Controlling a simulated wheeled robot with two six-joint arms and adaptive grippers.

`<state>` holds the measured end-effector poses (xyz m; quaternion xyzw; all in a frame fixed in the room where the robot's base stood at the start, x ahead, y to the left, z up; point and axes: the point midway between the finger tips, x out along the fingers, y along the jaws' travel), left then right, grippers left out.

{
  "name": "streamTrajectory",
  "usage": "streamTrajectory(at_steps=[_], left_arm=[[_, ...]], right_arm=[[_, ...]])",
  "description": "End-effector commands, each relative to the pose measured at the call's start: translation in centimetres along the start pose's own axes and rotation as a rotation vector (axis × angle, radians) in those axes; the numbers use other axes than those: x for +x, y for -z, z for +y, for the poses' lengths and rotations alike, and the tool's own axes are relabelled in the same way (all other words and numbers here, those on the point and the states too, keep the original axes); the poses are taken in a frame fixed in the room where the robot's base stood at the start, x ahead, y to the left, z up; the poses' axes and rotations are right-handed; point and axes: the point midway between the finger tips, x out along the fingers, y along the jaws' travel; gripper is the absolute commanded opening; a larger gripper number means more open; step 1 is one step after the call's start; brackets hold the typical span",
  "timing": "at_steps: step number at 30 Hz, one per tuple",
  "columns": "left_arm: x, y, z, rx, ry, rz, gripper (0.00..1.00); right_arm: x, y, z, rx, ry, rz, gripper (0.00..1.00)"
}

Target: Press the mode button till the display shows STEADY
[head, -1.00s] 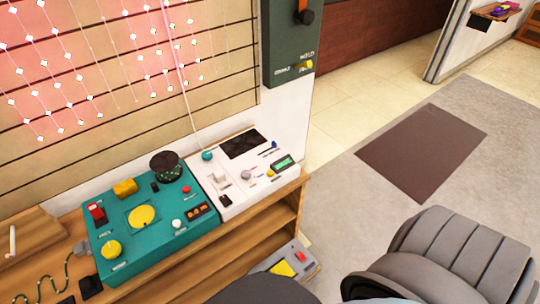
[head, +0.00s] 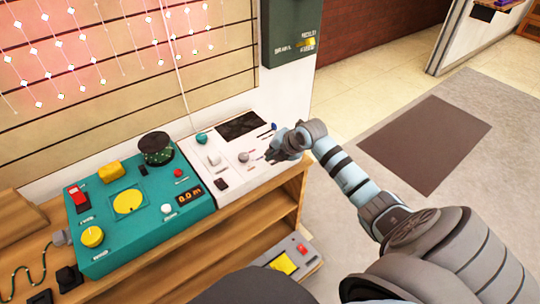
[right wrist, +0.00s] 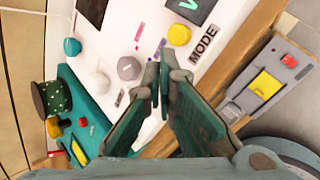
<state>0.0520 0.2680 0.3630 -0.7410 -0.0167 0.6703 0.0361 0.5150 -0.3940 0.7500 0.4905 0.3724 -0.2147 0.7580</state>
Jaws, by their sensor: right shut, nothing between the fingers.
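The white control panel (head: 228,125) stands on the wooden shelf. In the right wrist view it carries a round yellow button (right wrist: 179,34) beside the printed word MODE (right wrist: 204,45). The green-lettered display (right wrist: 190,7) is cut off at the top edge of that view, so its full word cannot be read. My right gripper (head: 271,155) is over the panel's right part and hides the display and yellow button in the head view. In the wrist view its shut, empty fingers (right wrist: 162,72) are below the yellow button in the picture, apart from it. My left gripper is out of view.
A grey knob (right wrist: 129,68) and a teal knob (right wrist: 72,47) are on the same panel. A teal control box (head: 150,215) stands to its left. A grey box (head: 290,258) with a yellow pad is lower down. Open floor lies to the right.

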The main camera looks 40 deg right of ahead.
Motion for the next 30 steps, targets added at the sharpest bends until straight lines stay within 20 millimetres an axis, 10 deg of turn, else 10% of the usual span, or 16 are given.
streamTrajectory(at_steps=[8, 30], left_arm=[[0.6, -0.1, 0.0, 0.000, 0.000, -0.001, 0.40], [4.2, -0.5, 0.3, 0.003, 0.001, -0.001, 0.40]], right_arm=[[-3.7, -6.2, 5.5, -0.387, -0.101, -0.053, 0.00], [-0.9, -5.5, 3.4, -0.404, -0.103, -0.056, 0.00]])
